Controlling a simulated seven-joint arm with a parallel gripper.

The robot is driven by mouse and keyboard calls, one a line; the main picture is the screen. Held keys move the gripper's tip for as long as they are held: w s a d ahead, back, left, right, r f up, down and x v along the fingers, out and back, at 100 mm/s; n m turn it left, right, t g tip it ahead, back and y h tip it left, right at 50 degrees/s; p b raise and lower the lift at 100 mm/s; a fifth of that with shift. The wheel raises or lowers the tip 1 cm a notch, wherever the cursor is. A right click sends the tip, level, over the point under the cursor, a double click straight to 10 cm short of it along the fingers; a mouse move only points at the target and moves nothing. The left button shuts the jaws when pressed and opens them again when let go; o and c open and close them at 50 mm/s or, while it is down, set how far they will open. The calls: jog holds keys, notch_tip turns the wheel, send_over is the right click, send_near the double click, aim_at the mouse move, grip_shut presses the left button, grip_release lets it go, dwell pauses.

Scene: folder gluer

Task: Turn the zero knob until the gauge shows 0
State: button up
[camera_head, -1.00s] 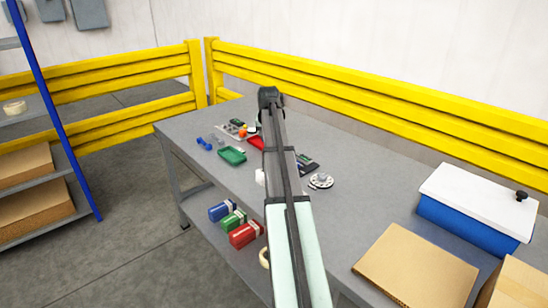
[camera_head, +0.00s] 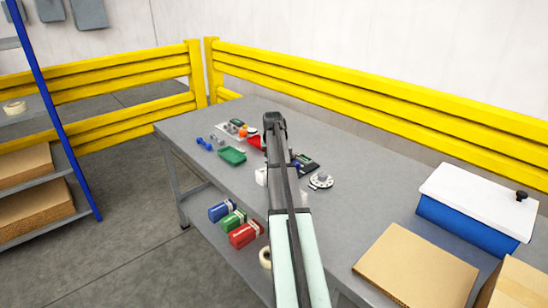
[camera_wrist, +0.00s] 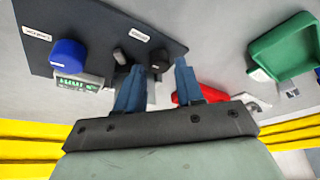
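A dark panel (camera_wrist: 85,25) lies on the table, partly hidden behind my arm in the head view (camera_head: 305,168). In the wrist view it carries a blue knob (camera_wrist: 68,55), a small dark grey knob (camera_wrist: 121,56) and a black knob (camera_wrist: 158,60). A gauge with a green lit display (camera_wrist: 76,84) sits beside the blue knob; its digits are too small to read. White labels are unreadable, so I cannot tell which is the zero knob. My gripper (camera_wrist: 158,72) is open, its blue-grey fingers apart near the black knob; contact cannot be told.
A green tray (camera_head: 232,155), a red tray (camera_head: 255,142), blue pieces (camera_head: 203,143) and a white round dial (camera_head: 321,181) lie nearby. A blue box with white lid (camera_head: 465,225) and cardboard (camera_head: 415,265) are at right. Yellow rails (camera_head: 380,95) run behind the table.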

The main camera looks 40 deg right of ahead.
jog(key=shift+x, duration=0.8)
grip_shut()
